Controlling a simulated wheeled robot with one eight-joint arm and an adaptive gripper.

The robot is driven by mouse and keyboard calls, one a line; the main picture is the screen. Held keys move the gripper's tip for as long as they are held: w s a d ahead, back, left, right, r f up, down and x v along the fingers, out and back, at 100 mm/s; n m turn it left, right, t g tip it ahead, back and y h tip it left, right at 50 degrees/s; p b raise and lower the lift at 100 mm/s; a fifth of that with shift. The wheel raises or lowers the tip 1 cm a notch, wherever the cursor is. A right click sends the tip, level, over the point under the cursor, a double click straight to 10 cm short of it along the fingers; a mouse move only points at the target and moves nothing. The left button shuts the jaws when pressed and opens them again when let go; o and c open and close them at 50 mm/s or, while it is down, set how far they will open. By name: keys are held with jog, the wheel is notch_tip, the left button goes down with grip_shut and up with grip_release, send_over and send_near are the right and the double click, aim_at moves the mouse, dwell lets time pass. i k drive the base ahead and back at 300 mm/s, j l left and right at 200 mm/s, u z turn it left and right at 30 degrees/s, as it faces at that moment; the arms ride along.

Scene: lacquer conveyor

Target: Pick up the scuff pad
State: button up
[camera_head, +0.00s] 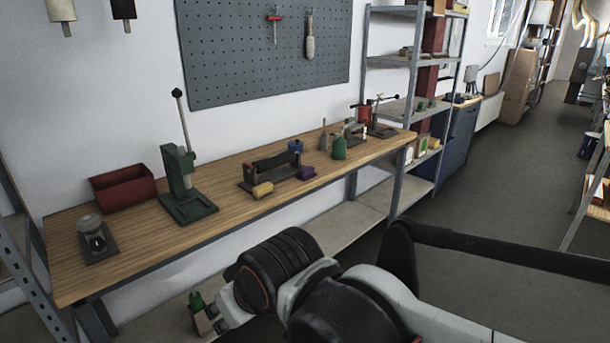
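A small yellow block (263,190) lies on the wooden workbench, at the front left of a dark roller-like fixture (272,170). A small purple block (306,173) lies at the right end of that fixture. Either block could be the scuff pad; I cannot tell which from this view. My arm fills the bottom middle of the head view, in front of the bench and apart from both blocks. My gripper's fingers are not visible.
The workbench (137,240) also carries a red bin (123,188), a green lever press (180,180), a glass jar on a plate (94,238) and a green bottle (339,147). Metal shelving (392,62) stands behind its right end. The floor at the right is open.

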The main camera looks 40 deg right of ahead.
aim_at(307, 173)
jog(key=i+l, duration=0.15)
jog(key=l, duration=0.25)
jog(key=i+l, duration=0.15)
jog(key=l, duration=0.25)
jog(key=i+l, duration=0.1)
jog(key=l, duration=0.3)
jog(key=i+l, duration=0.15)
jog(key=l, duration=0.25)
jog(key=i+l, duration=0.15)
jog(key=l, duration=0.25)
jog(key=i+l, duration=0.15)
jog(key=l, duration=0.25)
jog(key=i+l, duration=0.1)
jog(key=l, duration=0.3)
jog(key=i+l, duration=0.15)
jog(key=l, duration=0.25)
